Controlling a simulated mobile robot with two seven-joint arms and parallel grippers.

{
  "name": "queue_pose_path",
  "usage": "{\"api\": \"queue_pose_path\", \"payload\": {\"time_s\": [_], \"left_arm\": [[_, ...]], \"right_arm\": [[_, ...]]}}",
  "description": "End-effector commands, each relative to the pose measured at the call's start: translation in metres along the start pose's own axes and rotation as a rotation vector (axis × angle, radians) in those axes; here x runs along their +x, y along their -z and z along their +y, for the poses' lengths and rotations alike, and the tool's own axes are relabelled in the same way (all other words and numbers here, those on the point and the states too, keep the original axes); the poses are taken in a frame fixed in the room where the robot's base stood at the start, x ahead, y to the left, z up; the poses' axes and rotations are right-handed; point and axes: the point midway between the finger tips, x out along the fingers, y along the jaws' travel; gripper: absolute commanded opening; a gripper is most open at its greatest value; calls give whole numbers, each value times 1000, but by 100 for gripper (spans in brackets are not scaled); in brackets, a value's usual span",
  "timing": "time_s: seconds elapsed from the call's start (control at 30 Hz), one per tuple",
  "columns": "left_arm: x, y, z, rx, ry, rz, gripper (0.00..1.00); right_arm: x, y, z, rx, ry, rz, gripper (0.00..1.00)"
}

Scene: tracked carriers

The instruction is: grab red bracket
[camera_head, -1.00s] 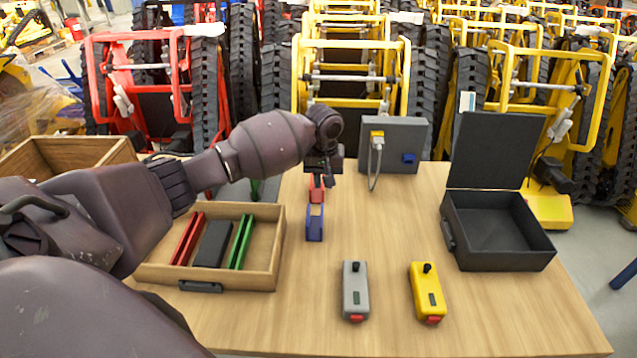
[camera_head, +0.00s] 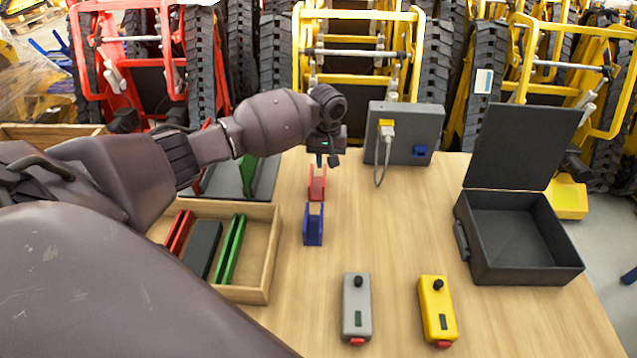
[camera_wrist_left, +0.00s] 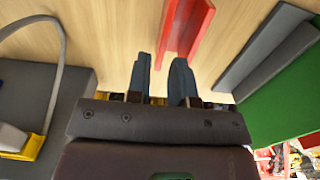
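The red bracket (camera_head: 317,188) is a small U-shaped piece on the wooden table, just behind a similar blue bracket (camera_head: 313,228). My left gripper (camera_head: 327,160) is beyond and above the red bracket in the head view, pointing down. In the left wrist view its two fingers (camera_wrist_left: 161,62) are parted with nothing between them. The red bracket (camera_wrist_left: 187,30) lies ahead of the fingertips there, slightly to the right, and its near end is close to the right finger. I cannot tell whether they touch. My right gripper is not in view.
A grey box with a cable (camera_head: 405,133) stands right of my gripper. A wooden tray (camera_head: 262,250) with red, black and green pieces is at left. An open black case (camera_head: 520,262), a grey controller (camera_head: 356,305) and a yellow controller (camera_head: 437,308) are at right and front.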

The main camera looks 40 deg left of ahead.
Motion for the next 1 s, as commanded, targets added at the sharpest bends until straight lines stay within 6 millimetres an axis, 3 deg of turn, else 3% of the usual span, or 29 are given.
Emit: {"api": "queue_pose_path", "payload": {"time_s": [0.1,0.3,0.6,0.9,1.0], "left_arm": [[18,0,0,-1,2,-3,21],[27,-2,-1,0,2,-1,21],[67,-7,-4,1,3,-3,21],[70,-6,-3,0,0,1,21],[70,-6,-3,0,0,1,8]], "right_arm": [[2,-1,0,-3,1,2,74],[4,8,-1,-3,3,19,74],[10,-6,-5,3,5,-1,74],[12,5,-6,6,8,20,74],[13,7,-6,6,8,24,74]]}}
